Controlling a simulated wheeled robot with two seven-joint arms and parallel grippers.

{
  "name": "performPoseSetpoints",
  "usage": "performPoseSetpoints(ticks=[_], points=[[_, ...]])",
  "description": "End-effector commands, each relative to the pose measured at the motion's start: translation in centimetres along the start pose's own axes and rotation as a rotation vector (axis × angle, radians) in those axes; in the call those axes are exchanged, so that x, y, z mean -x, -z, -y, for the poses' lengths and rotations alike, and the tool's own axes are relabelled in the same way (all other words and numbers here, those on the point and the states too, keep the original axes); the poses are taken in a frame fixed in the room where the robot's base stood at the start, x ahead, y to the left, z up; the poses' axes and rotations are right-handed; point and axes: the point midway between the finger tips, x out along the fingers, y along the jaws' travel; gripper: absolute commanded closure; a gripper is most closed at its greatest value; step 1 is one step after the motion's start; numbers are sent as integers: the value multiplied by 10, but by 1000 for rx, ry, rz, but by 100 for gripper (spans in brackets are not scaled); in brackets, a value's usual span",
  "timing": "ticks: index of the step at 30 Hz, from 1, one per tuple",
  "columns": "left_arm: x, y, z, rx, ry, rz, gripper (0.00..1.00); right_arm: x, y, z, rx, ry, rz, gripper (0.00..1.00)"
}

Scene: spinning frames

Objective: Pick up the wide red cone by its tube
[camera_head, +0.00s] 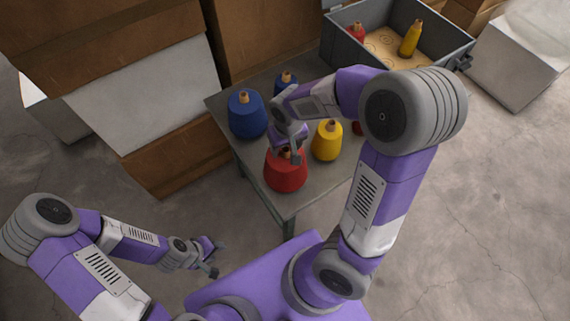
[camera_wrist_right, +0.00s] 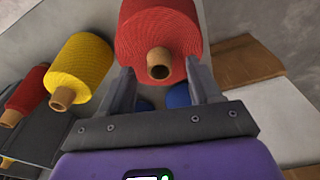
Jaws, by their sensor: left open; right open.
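The wide red cone (camera_head: 286,177) stands upright near the front corner of the grey table (camera_head: 258,175). Its brown tube (camera_head: 285,154) sticks out of the top, partly covered by my right gripper (camera_head: 291,145). In the right wrist view, the red cone (camera_wrist_right: 157,25) is at the top, with the round tube end (camera_wrist_right: 159,62) between the open fingers of my right gripper (camera_wrist_right: 163,84). No finger clearly touches the tube. My left gripper (camera_head: 213,259) is open and empty, low and left of the table.
A yellow cone (camera_head: 327,142) stands close right of the red one. Blue cones (camera_head: 247,115) stand behind, and another red cone (camera_head: 357,128) is mostly hidden by my arm. A grey crate (camera_head: 437,58) holds a red and a yellow cone. Boxes (camera_head: 140,95) stand left.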

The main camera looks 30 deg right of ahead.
Motion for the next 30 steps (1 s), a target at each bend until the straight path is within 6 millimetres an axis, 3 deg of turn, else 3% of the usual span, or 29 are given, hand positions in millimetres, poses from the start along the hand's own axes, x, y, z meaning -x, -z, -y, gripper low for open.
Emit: performPoseSetpoints(ticks=[3, 11, 23, 30], points=[[-5, 0, 2, 0, 0, 0, 57, -13, 0, 0, -1, -1, 1, 37], [-4, 0, 2, 0, 0, 0, 57, -13, 0, 0, -1, 0, -1, 37], [-4, 0, 2, 0, 0, 0, 57, -13, 0, 0, -1, 1, -1, 98], [-4, 0, 2, 0, 0, 0, 57, -13, 1, 0, -1, 1, -1, 100]])
